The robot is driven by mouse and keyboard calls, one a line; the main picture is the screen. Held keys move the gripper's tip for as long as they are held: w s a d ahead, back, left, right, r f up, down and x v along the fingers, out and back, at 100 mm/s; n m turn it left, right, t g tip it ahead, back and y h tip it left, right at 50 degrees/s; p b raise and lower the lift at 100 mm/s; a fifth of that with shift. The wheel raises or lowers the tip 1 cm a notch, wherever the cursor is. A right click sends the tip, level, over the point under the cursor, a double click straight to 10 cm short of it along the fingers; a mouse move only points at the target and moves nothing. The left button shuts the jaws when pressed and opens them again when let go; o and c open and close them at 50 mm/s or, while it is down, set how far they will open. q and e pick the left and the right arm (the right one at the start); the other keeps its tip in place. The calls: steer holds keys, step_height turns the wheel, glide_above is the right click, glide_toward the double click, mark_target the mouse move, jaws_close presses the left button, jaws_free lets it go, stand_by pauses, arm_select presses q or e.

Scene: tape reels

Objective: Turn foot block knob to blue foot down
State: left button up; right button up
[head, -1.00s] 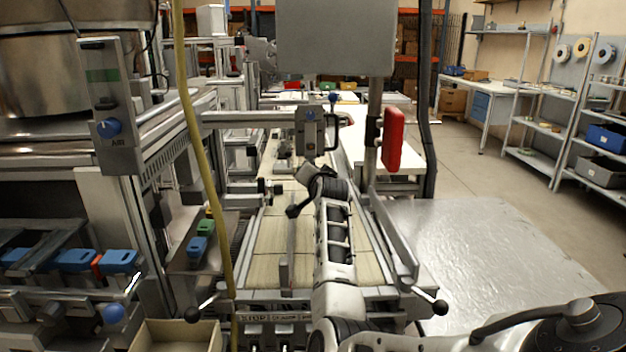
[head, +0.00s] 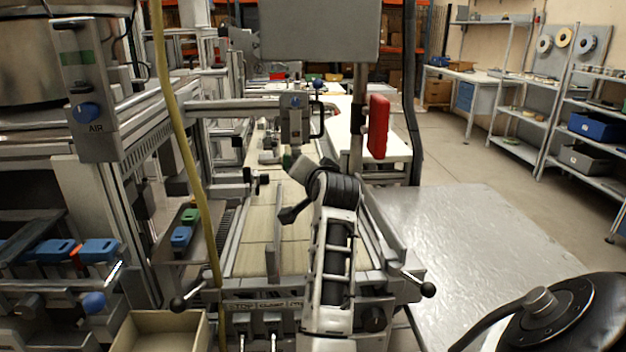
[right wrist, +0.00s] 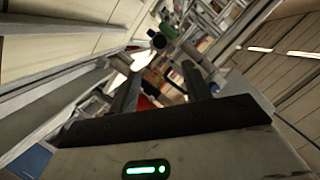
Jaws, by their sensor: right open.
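A grey block unit (head: 294,122) sits on the crossbar at the middle of the head view. It has a small blue mark on its face and a black handle at its right side; I cannot tell for certain whether this is the foot block knob. My right gripper (head: 290,158) is just below and in front of it, its fingers mostly hidden. In the right wrist view my right gripper (right wrist: 160,78) is open, with nothing between its two dark fingers. A dark round knob (right wrist: 158,40) shows beyond the fingertips. My left gripper is out of view.
A red box (head: 378,127) hangs on the post right of the block. A yellow hose (head: 178,130) hangs at left, near the panel with the blue AIR knob (head: 86,112). Blue blocks (head: 98,250) sit at lower left. A bare metal table (head: 470,235) lies right.

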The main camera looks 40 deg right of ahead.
steer(key=shift+v, duration=1.7)
